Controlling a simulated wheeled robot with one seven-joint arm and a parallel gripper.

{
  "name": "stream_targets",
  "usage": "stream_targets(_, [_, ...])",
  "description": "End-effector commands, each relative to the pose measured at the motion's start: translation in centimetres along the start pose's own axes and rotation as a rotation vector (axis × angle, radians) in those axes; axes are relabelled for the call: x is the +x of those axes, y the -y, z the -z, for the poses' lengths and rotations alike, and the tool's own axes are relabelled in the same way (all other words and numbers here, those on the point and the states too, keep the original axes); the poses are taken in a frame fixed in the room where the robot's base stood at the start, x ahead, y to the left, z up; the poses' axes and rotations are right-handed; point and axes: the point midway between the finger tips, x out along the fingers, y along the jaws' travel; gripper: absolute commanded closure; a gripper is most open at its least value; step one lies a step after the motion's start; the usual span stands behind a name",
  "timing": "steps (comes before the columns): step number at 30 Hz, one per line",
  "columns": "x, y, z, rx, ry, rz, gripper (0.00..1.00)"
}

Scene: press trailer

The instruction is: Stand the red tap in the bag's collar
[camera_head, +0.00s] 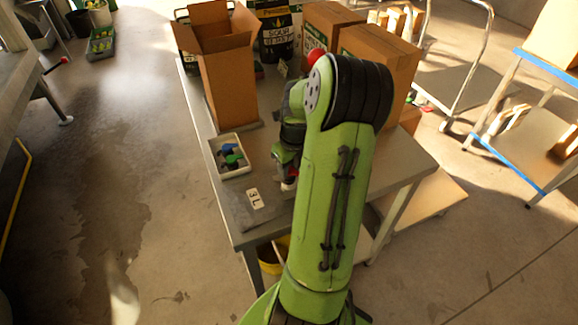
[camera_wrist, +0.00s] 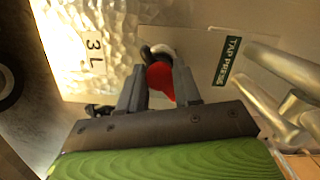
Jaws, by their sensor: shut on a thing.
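My gripper (camera_wrist: 160,92) is shut on the red tap (camera_wrist: 161,78), which sits between its two dark fingers in the wrist view. A pale and dark ring (camera_wrist: 158,50) shows just past the tap; I cannot tell whether it is the bag's collar, or whether the tap touches it. The silvery, crinkled bag (camera_wrist: 115,40) with a "3 L" label lies to the left of the fingers. In the head view the bag (camera_head: 236,212) lies flat at the table's near end. My arm hides most of the gripper and the tap there.
A plate marked "TAP PRESS" (camera_wrist: 227,60) and metal bars (camera_wrist: 285,70) stand close right of my gripper. On the table (camera_head: 232,236) are a white tray (camera_head: 222,171) of coloured pieces, an open tall carton (camera_head: 228,85) and closed cartons (camera_head: 385,60).

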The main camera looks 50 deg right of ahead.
Motion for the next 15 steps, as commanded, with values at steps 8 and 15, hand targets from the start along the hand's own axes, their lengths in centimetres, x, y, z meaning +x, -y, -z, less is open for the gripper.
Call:
stream_targets(8, [0.24, -0.01, 0.06, 0.0, -0.001, -0.001, 0.95])
stream_targets(15, [0.23, -0.01, 0.05, 0.0, -0.001, 0.0, 0.37])
